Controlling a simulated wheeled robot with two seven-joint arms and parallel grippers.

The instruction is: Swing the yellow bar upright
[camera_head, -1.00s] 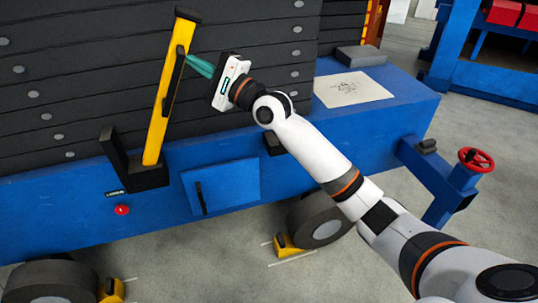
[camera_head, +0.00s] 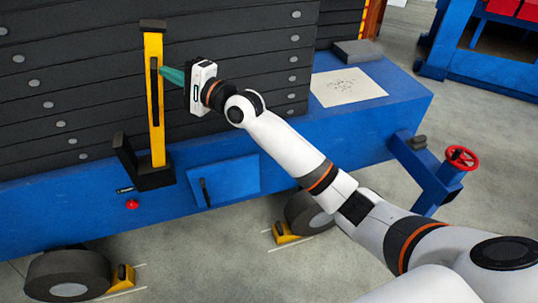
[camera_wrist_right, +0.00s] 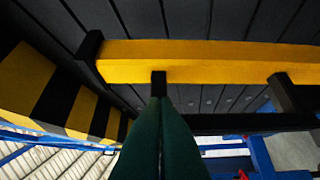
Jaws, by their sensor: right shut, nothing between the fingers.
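The yellow bar (camera_head: 156,120) stands about upright in the head view, against the dark stacked panels. Its foot sits in a black bracket (camera_head: 153,180) on the blue frame, and it has a black cap on top and a black handle (camera_head: 154,78) along its upper part. In the wrist view the yellow bar (camera_wrist_right: 210,72) runs across the picture. My right gripper (camera_head: 165,75) is shut and empty, its green fingertips at the handle's right side. In the wrist view the fingertips (camera_wrist_right: 161,100) meet the handle's end; contact is unclear. My left gripper is out of view.
The blue frame (camera_head: 70,215) carries a small door (camera_head: 230,178) and a red button (camera_head: 132,204). A red handwheel (camera_head: 461,158) is at the right. Wheels with yellow chocks (camera_head: 284,233) stand below. Yellow-black striped edging (camera_wrist_right: 80,110) shows in the wrist view.

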